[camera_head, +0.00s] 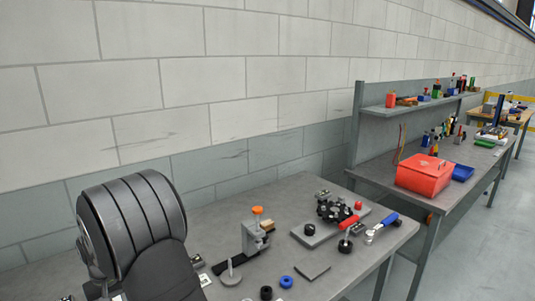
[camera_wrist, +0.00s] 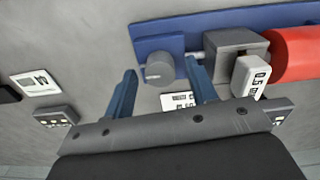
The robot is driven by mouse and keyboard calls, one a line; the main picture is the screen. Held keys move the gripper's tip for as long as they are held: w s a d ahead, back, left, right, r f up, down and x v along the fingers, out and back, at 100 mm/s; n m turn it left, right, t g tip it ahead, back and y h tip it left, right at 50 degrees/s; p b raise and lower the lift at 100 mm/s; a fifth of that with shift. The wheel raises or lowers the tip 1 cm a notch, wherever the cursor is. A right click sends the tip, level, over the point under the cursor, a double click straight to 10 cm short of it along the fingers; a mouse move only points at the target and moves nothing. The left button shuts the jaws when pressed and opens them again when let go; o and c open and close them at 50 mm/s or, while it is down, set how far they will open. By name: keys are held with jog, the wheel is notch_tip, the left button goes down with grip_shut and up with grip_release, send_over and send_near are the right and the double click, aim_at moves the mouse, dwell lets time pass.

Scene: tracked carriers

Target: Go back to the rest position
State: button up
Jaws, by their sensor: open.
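My gripper (camera_wrist: 160,68) shows in the wrist view with its two blue-grey fingers spread apart, open, with nothing held between them. Past the fingertips, a round grey knob (camera_wrist: 159,72) on a blue block shows in the gap between the fingers. I cannot tell whether the fingers touch anything. In the head view the gripper is not visible; my own dark ribbed arm link fills the lower left.
In the wrist view, a grey block (camera_wrist: 234,45) and a red cylinder (camera_wrist: 296,55) lie right of the knob. In the head view, the grey bench (camera_head: 210,220) holds an orange-topped fixture (camera_head: 252,236), a black mechanism (camera_head: 335,211) and a blue-handled tool (camera_head: 382,224). A red box (camera_head: 424,178) stands beyond.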

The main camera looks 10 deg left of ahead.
jog(key=m, duration=1)
dwell(0.5)
